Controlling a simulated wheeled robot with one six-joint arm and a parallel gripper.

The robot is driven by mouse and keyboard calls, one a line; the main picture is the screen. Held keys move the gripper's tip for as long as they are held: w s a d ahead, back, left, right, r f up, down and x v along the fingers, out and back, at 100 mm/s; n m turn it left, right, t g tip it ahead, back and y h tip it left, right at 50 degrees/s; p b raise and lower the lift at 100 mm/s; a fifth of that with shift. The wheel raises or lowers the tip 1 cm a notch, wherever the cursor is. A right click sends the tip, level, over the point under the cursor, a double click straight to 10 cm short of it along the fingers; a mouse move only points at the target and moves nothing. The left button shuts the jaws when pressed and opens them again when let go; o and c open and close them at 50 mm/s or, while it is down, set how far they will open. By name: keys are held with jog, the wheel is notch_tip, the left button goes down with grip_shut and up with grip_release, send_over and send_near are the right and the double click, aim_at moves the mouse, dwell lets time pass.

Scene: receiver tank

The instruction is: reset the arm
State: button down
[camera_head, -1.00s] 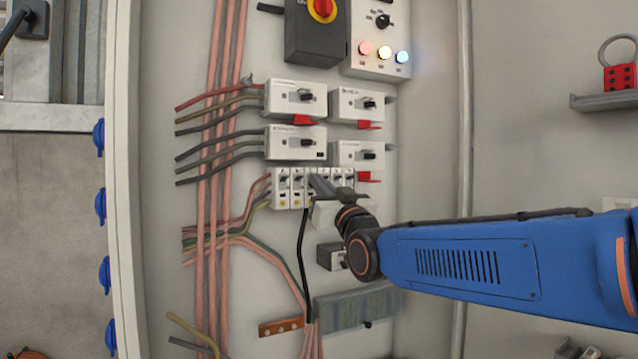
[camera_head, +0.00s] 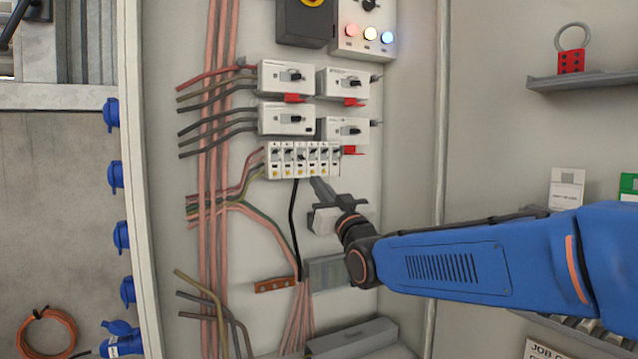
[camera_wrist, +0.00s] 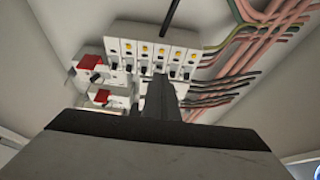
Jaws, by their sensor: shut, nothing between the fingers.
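My blue arm (camera_head: 450,270) reaches in from the right in the head view. My gripper (camera_head: 318,184) is shut and empty, its dark fingers pointing up and left, just below the right half of the breaker row (camera_head: 303,160). In the wrist view the shut fingers (camera_wrist: 160,88) rise in front of the breaker row (camera_wrist: 150,50) and hide part of it. I cannot tell whether the fingertips touch the panel.
Cables (camera_head: 213,180) run down the panel's left side. A grey trunking piece (camera_head: 350,337) lies below. A shelf (camera_head: 585,80) with a red lockout hasp (camera_head: 571,62) is at right.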

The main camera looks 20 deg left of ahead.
dwell(0.3)
jog(key=w+d+f+m+h, duration=0.1)
jog(key=w+d+f+h, duration=0.15)
jog(key=d, duration=0.65)
jog(key=w+d+f+m+h, duration=0.1)
jog(key=d+f+h, duration=0.3)
jog(key=d, duration=0.5)
jog(key=s+d+f+m+g+h, duration=0.1)
jog(key=s+d+f+h, duration=0.1)
jog(key=d+f, duration=0.5)
jog(key=s+d+f+m+g+h, duration=0.1)
jog(key=s+d+f+m+h, duration=0.15)
jog(key=d, duration=0.75)
jog(key=s+d+f+m+g+h, duration=0.1)
jog(key=s+d+f+g+h, duration=0.1)
jog(key=s+d+f, duration=0.6)
jog(key=s+d+f+m+g+h, duration=0.1)
jog(key=s+d+f+g+h, duration=0.2)
jog(key=s+d, duration=0.5)
jog(key=s+d+f+m+g, duration=0.1)
jog(key=s+d+f, duration=0.3)
jog(key=s, duration=0.3)
jog(key=s+d+f+m+g+h, duration=0.1)
jog(key=s+d+f+g, duration=0.1)
jog(key=s+d+f, duration=0.2)
jog(key=s+f, duration=0.3)
jog(key=shift+d+f, duration=0.15)
jog(key=shift+d, duration=0.25)
jog(key=shift+a, duration=0.15)
